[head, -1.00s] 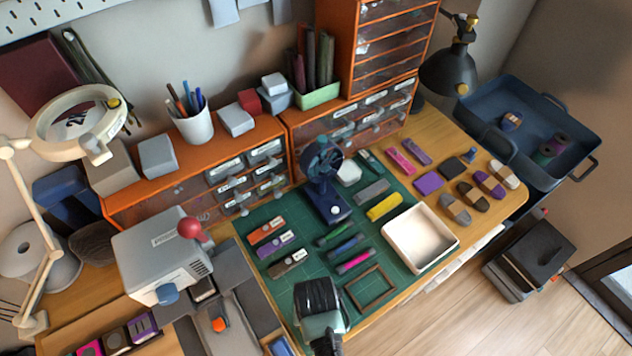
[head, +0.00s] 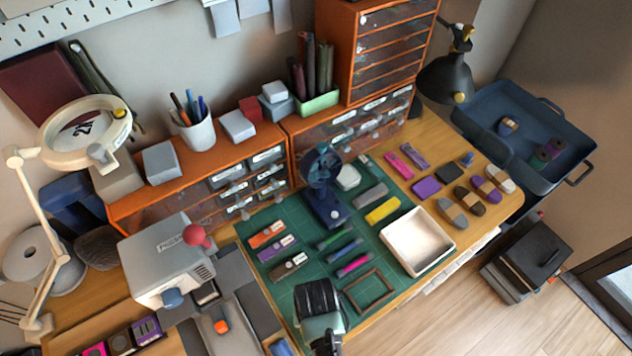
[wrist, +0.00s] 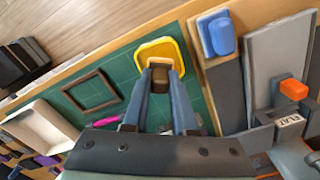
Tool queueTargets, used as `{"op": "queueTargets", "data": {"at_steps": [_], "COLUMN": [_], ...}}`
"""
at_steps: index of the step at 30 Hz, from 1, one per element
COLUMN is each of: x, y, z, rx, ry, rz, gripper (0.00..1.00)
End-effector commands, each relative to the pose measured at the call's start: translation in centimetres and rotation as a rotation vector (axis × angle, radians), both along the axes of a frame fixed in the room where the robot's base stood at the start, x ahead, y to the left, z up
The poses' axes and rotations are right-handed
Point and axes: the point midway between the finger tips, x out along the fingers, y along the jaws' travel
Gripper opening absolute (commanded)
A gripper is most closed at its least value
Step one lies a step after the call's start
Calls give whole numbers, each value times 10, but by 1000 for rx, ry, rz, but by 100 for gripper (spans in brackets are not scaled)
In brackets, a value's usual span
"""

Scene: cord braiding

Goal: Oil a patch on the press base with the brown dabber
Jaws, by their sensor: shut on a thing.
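My gripper (wrist: 160,88) is shut on a small brown block, which looks like the brown dabber (wrist: 160,73), in the wrist view. The dabber is over a yellow-rimmed dish (wrist: 188,58) on the green mat; I cannot tell whether they touch. In the head view my gripper is low in the middle, and the held dabber and the dish are hidden behind my arm. A dark blue upright device, seemingly the press (head: 321,168), stands at the back of the mat. Its base (head: 328,210) has a small pale round spot near its front. My gripper is well in front of it.
On the green mat (head: 345,238) lie several coloured bars, a brown frame (head: 369,291) and a white tray (head: 418,242). A grey machine with a red knob (head: 196,235) stands at left. Orange drawer units (head: 345,122) line the back. A blue bin (head: 530,130) is at right.

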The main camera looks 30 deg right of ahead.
Motion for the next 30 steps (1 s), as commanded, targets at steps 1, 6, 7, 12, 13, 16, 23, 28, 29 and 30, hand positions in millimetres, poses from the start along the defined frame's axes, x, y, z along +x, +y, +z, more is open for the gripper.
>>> {"op": "queueTargets", "data": {"at_steps": [1,6,7,12,13,16,23,28,29,30], "x": [0,1,1,1,1,1,1,1,1,1], "y": [0,0,0,0,0,0,0,0,0,0], "z": [8,21,23,36,38,46,52,50,50,50], "rx": [0,0,0,0,0,0,0,0,0,0], "ry": [0,-1,-1,-1,-1,-1,-1,-1,-1,-1], "rz": [0,0,0,0,0,0,0,0,0,0], "gripper": [0,0,0,0,0,0,0,0,0,0]}}
